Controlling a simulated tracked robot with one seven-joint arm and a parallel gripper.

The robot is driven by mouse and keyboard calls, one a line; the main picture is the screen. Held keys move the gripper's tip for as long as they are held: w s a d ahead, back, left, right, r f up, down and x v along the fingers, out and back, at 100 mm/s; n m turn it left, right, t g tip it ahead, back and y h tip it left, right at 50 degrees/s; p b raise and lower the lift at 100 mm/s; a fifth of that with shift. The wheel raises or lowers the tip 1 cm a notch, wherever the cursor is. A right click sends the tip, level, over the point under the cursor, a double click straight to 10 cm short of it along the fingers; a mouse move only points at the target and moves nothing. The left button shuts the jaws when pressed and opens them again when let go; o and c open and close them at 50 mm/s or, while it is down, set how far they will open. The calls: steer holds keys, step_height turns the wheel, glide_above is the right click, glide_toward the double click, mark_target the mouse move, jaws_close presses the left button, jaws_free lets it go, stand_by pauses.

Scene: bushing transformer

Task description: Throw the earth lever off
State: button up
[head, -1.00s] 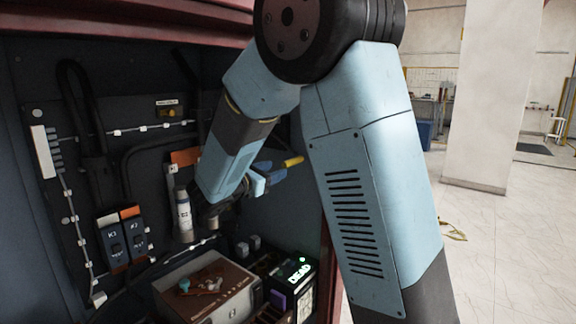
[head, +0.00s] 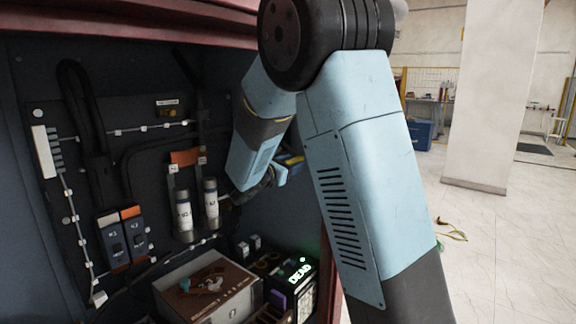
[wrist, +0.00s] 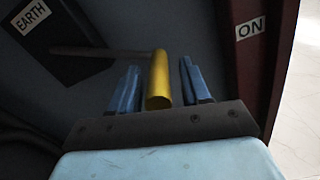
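The earth lever shows in the wrist view as a yellow handle (wrist: 159,82) on a dark bar reaching left. The bar's end lies toward the side of the ON label (wrist: 250,29); the EARTH label (wrist: 30,17) is at upper left. My gripper (wrist: 160,84) is open, with its blue fingers on either side of the yellow handle. A small gap shows on each side, so it does not look clamped. In the head view my gripper (head: 286,170) is at the cabinet's right wall, partly hidden by my forearm, and only a bit of yellow shows there.
Two white-labelled cylinders (head: 211,203) stand left of my gripper. Switches K1 and K2 (head: 124,237) are on the back panel. Below are a brown-topped box (head: 208,287) and a tester reading DEAD (head: 299,280). The red cabinet edge (wrist: 277,60) is close on the right.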

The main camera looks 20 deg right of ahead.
jaws_close()
stand_by(0.3)
